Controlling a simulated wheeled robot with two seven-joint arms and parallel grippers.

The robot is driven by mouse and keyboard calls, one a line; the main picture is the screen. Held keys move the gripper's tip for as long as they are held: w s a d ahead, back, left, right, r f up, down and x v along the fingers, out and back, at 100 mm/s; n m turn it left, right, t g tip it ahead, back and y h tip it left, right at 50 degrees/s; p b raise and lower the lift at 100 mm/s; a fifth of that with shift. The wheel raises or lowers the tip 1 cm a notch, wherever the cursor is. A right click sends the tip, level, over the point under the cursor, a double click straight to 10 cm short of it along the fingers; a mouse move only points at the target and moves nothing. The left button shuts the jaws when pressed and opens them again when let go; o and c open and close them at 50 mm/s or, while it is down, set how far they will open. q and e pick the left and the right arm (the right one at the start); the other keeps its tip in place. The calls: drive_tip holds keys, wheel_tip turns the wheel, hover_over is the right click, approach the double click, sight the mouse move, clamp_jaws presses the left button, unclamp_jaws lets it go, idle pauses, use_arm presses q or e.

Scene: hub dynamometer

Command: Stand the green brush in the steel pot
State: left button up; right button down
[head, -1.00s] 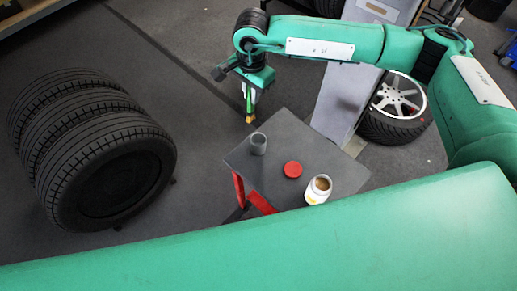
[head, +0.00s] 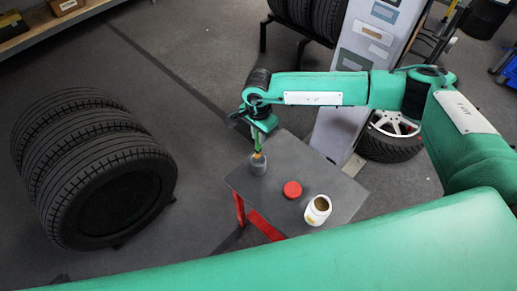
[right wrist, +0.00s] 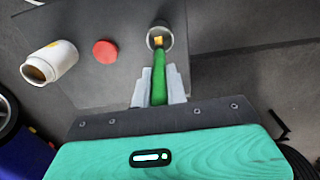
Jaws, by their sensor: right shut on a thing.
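The green brush (right wrist: 159,72) is held in my right gripper (right wrist: 159,88), handle between the two fingers and yellow-orange tip pointing away from the gripper. In the head view, my right gripper (head: 258,140) is above the table's left corner. The brush points down with its tip at the mouth of the small grey steel pot (head: 258,169). In the right wrist view, the tip overlaps the round opening of the pot (right wrist: 160,29). I cannot tell how far inside it is. My left gripper is not in view.
The pot stands on a small grey table (head: 292,163) with red legs. A red lid (head: 292,190) and an open white jar (head: 318,211) are also on it, to the right. Stacked tyres (head: 95,165) stand left; a grey panel (head: 338,130) and wheel stand behind.

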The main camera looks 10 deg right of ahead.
sight(259, 150)
wheel_tip(259, 150, down, 5)
drive_tip(key=shift+r, duration=0.2)
drive_tip(key=shift+f+p, duration=0.3)
drive_tip(key=shift+f, duration=0.2)
wheel_tip(259, 150, down, 3)
drive_tip(key=shift+f, duration=0.15)
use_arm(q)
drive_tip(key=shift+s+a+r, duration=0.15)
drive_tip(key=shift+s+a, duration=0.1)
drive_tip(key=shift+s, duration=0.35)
use_arm(e)
drive_tip(key=c, duration=1.8)
unclamp_jaws()
drive_tip(key=shift+f, duration=0.1)
drive_tip(key=shift+c, duration=0.2)
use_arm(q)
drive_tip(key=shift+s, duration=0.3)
use_arm(e)
drive_tip(key=o, duration=0.4)
drive_tip(key=shift+o, duration=0.2)
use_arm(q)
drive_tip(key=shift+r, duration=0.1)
